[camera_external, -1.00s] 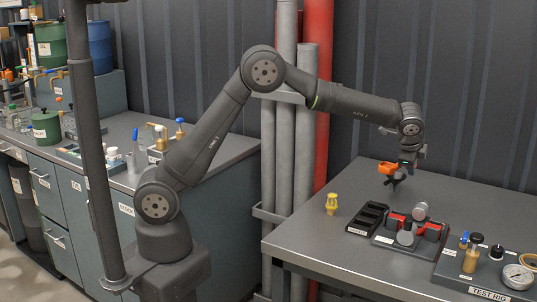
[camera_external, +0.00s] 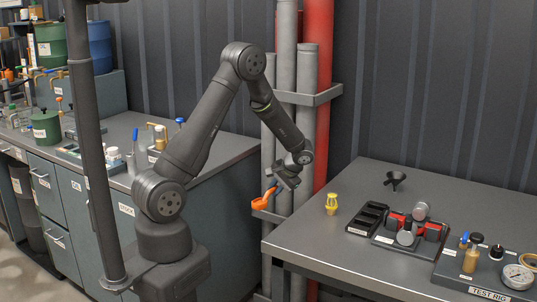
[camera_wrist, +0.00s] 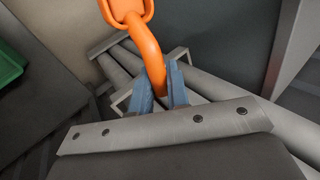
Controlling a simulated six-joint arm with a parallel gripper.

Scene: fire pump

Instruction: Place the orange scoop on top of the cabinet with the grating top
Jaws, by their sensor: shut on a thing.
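My gripper (camera_external: 274,186) is shut on the orange scoop (camera_external: 264,201) and holds it in the air in front of the grey pipes, between the two benches. In the wrist view the blue fingertips (camera_wrist: 160,92) pinch the scoop's curved handle, and its bowl (camera_wrist: 128,10) is cut by the top edge. A raised blue-grey box (camera_external: 110,92) with green and blue drums stands at the back of the left bench. I cannot make out a grating on it, so I cannot tell if it is the cabinet named.
The right bench (camera_external: 330,245) holds a black funnel (camera_external: 395,181), a yellow fitting (camera_external: 332,203), a black tray (camera_external: 367,218), and a test rig (camera_external: 490,270). The left bench (camera_external: 225,150) carries bottles and tools. Vertical pipes (camera_external: 281,140) stand close behind my gripper.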

